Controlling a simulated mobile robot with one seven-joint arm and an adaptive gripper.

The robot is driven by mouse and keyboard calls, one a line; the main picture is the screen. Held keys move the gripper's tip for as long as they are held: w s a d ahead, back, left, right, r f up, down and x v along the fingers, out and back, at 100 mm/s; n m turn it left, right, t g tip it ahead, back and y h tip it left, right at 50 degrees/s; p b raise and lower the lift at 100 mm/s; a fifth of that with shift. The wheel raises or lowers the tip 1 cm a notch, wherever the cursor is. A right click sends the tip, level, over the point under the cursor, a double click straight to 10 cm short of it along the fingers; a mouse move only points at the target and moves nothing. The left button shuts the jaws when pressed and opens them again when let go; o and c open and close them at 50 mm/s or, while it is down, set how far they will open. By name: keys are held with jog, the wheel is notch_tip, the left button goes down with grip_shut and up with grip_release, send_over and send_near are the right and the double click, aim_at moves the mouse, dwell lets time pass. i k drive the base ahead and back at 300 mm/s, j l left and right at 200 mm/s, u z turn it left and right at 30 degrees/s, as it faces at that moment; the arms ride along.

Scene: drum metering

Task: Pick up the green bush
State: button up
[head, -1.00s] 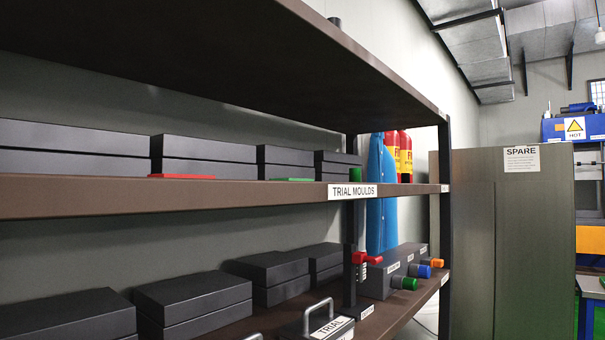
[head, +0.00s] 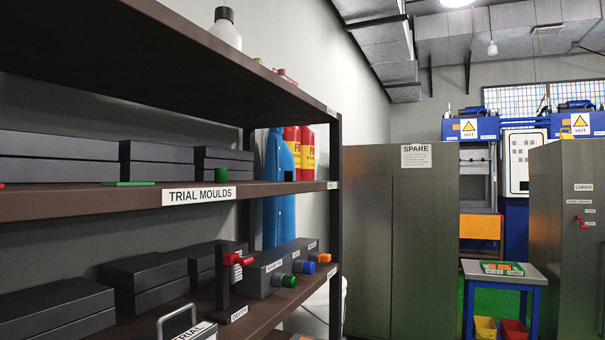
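A second green round piece (head: 289,281) sticks out of the front of a dark grey block (head: 262,274) on the lower shelf, beside a blue one (head: 307,267) and an orange one (head: 323,257). I cannot tell for certain which is the task's green bush. My gripper is not in view.
Dark mould boxes (head: 60,158) fill the shelves' left part. A red-handled depth stand (head: 232,280) stands before the grey block. A grey spare cabinet (head: 400,240) is right of the rack. A blue-legged table (head: 501,272) stands farther back.

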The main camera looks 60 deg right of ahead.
aim_at(221, 173)
jog(key=k+z, duration=0.1)
jog(key=z, duration=1.15)
